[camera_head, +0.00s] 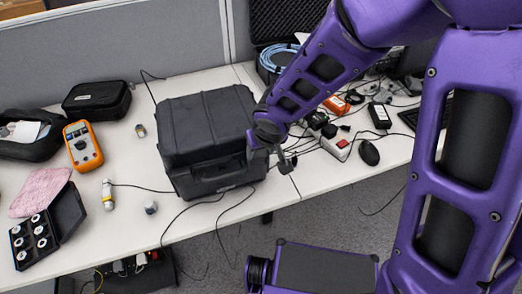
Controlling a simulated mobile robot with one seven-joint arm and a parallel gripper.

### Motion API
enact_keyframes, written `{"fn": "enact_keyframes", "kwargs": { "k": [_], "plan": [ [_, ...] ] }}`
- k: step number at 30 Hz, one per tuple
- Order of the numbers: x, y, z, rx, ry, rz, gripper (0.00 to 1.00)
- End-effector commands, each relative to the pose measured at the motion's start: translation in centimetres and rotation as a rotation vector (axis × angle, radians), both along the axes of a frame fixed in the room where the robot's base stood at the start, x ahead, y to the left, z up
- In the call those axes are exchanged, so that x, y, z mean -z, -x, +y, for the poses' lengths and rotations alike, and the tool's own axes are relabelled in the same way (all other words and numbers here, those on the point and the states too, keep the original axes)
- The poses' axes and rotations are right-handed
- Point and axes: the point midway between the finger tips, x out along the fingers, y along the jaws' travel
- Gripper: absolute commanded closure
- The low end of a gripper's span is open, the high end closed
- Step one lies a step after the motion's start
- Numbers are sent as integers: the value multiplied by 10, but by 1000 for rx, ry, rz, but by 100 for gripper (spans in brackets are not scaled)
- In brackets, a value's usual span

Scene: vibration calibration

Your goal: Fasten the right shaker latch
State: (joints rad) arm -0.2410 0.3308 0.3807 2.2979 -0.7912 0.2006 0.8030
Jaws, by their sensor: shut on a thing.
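The shaker is a dark grey, closed case (200,138) standing on the white table in the middle of the head view. A handle (220,180) shows low on its front. My gripper (262,152) is at the right end of the case's front, by the lid seam. It is shut on what looks like the right latch, though my fingers hide most of that latch. I cannot tell how far the latch is turned.
An orange multimeter (83,146), a black pouch (97,98) and a box of round parts (40,235) lie to the left. Cables hang over the front table edge.

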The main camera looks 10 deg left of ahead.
Motion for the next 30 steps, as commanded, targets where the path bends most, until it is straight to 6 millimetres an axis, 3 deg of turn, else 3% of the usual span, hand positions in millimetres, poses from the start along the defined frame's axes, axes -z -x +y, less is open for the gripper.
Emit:
{"fn": "enact_keyframes", "kwargs": {
  "k": [7,16,28,29,30],
  "plan": [
    [5,-11,-2,19,48,53,98],
    [-6,-11,5,3,122,218,98],
    [-4,-12,5,2,139,240,98],
    [-4,-12,5,2,138,239,41],
    [-4,-12,5,2,138,239,34]
  ]
}}
